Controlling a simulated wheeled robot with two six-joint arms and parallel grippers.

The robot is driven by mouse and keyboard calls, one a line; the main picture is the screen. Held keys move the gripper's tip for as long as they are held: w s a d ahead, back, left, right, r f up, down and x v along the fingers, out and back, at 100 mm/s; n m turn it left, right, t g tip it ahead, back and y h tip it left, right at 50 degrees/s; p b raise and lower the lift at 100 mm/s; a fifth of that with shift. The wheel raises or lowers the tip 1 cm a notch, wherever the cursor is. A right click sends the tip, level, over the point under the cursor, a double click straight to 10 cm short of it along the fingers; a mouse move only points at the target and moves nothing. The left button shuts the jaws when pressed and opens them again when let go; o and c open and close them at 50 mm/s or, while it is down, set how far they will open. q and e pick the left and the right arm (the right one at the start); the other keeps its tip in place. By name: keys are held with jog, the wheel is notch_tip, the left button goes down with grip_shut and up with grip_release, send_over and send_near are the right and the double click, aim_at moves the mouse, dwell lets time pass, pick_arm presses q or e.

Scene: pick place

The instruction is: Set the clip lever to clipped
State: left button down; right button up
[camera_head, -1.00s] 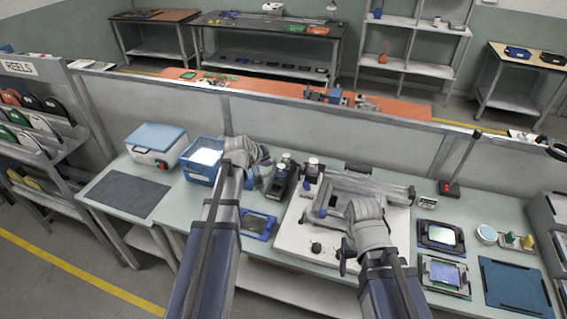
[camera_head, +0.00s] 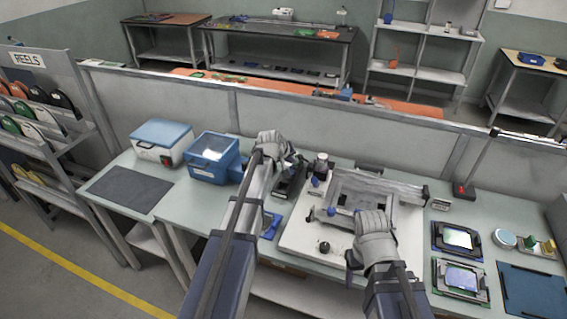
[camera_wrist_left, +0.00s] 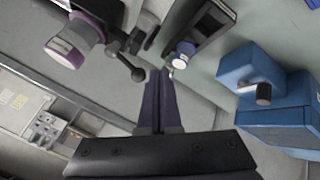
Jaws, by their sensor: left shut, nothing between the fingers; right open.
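A white fixture plate (camera_head: 304,238) with a grey metal frame stands on the bench, carrying blue knobs (camera_head: 331,211) and a black knob (camera_head: 323,247). In the left wrist view, a black ball-ended lever (camera_wrist_left: 133,70) sits beside a purple-ringed cylinder (camera_wrist_left: 68,48). I cannot tell for sure whether it is the clip lever. My left gripper (camera_wrist_left: 160,75) is shut and empty, its tips near that lever and a blue-capped part (camera_wrist_left: 183,52); contact is unclear. In the head view its fingers are largely hidden behind its wrist. My right gripper (camera_head: 352,262) is open over the plate's front right.
A blue box (camera_head: 207,172) and a white box with blue lid (camera_head: 161,143) stand left of the left arm. Framed panels (camera_head: 458,238), a dark blue mat (camera_head: 533,293) and small jars lie right. A dark mat (camera_head: 128,186) leaves free room at left.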

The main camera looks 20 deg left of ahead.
pick_arm(q)
jog(key=shift+w+d, duration=0.25)
jog(key=shift+w+a+m+h, duration=0.1)
jog(key=shift+w+m+h, duration=0.4)
jog(key=shift+m, duration=0.1)
dwell(0.3)
jog(key=w+d+m+g+h, duration=0.1)
jog(key=w+m+g+h, duration=0.4)
jog(key=m, duration=0.6)
jog(key=shift+w+d, duration=0.4)
dwell(1.3)
jog(key=shift+s+d, duration=0.25)
jog(key=shift+s, duration=0.55)
